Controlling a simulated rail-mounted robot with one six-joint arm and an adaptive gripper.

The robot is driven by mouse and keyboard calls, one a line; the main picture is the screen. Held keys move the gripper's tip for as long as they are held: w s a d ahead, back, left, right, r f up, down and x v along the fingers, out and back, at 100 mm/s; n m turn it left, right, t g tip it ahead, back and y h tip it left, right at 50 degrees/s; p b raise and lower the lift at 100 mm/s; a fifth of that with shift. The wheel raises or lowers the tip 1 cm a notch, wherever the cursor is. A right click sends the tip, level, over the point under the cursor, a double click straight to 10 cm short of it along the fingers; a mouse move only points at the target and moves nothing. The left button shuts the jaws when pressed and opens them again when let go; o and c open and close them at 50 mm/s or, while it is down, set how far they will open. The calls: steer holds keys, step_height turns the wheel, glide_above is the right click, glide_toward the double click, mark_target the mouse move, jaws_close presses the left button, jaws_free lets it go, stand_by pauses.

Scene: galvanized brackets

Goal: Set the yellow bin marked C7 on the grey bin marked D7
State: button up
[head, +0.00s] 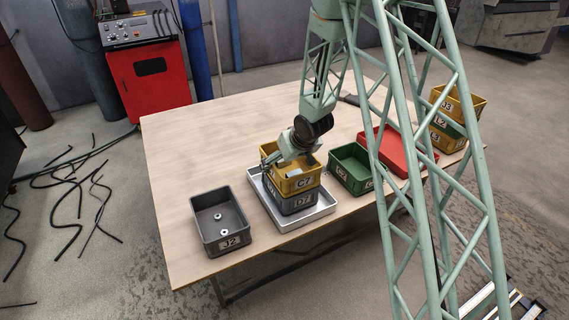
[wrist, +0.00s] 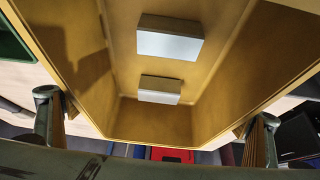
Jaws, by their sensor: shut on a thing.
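The yellow bin (head: 284,181) marked C7 is upright directly above the grey bin (head: 286,205) marked D7, lined up with it. It looks seated on the grey bin's rim, though a very small gap cannot be ruled out. The grey bin stands in a silver tray (head: 318,214). My gripper (head: 291,146) is over the yellow bin and shut on it. In the wrist view, the fingers of my gripper (wrist: 153,118) are at opposite walls of the yellow bin (wrist: 115,75). Two pale blocks lie inside it. The grey bin's inside is hidden.
A dark grey bin (head: 207,236) marked J2, holding two small ring-like parts, stands left of the tray. A green bin (head: 349,182) and a red tray (head: 395,160) are to the right. A stack of yellow and green bins (head: 456,104) stands far right. The table's back left (head: 205,130) is clear.

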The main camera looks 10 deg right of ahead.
steer(key=shift+f, duration=0.4)
steer(key=o, duration=0.8)
steer(key=shift+r+p, duration=0.3)
steer(key=shift+r, duration=0.4)
steer(key=p+v, duration=0.2)
steer(key=v, duration=0.9)
steer(key=shift+s+d+r+p, duration=0.1)
steer(key=shift+s+r+p, duration=0.2)
steer(key=shift+p, duration=0.1)
